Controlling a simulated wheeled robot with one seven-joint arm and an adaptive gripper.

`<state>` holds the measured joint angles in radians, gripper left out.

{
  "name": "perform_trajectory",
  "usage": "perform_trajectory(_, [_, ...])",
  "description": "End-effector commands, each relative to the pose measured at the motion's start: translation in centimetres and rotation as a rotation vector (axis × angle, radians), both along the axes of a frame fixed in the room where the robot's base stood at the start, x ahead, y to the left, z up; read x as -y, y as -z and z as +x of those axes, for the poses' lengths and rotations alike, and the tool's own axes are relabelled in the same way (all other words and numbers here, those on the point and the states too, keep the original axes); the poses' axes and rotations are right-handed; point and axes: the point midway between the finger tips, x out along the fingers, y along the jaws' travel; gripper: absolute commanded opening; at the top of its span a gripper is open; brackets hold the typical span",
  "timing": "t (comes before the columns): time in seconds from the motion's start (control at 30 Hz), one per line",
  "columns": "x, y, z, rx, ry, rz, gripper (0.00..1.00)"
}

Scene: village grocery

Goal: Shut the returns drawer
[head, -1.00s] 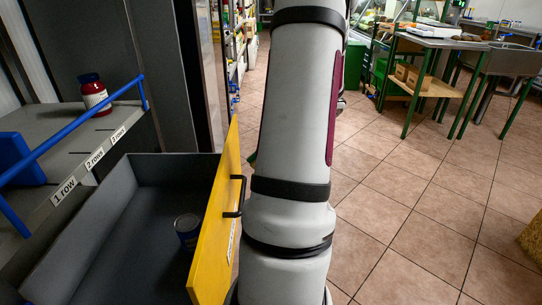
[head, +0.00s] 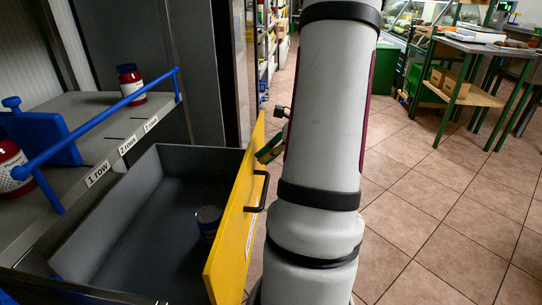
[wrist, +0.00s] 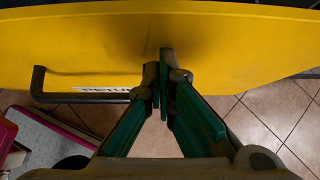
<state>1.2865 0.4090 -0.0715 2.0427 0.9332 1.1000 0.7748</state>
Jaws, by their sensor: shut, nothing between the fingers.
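The returns drawer (head: 130,215) stands open below the shelf in the head view. It is a grey box with a yellow front (head: 236,228) and a black bar handle (head: 258,192). A dark blue can (head: 208,221) stands inside it near the front. My gripper (head: 262,152) shows beside the far end of the yellow front, partly hidden by my arm. In the wrist view the shut, empty fingertips (wrist: 162,62) are at the yellow front (wrist: 230,40), to the right of the handle (wrist: 40,85). I cannot tell whether they touch it. Part of a white label (wrist: 100,89) shows.
Above the drawer, a grey shelf with row labels (head: 97,173) has a blue rail (head: 110,112) and red jars (head: 131,84). A green-legged table (head: 470,90) stands at the far right. The tiled floor (head: 440,210) right of my arm is clear.

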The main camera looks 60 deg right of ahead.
Motion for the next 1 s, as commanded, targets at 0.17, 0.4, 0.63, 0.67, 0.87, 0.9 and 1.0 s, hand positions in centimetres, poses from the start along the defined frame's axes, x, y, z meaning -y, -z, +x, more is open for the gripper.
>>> perform_trajectory(0.17, [-1.6, -0.2, 3.2, 0.0, -0.01, 0.003, 0.0])
perform_trajectory(0.4, [-4.1, -0.2, 9.2, 0.001, -0.011, 0.003, 0.0])
perform_trajectory(0.63, [-6.6, -0.1, 15.2, 0.0, -0.011, 0.002, 0.0])
perform_trajectory(0.67, [-6.9, -0.1, 15.9, 0.001, -0.01, 0.003, 0.0])
perform_trajectory(0.87, [-8.7, -0.1, 20.5, 0.001, -0.008, 0.003, 0.0])
perform_trajectory(0.9, [-9.1, -0.1, 21.3, 0.0, -0.008, 0.002, 0.0])
perform_trajectory(1.0, [-9.8, -0.1, 23.1, 0.001, -0.006, 0.003, 0.0])
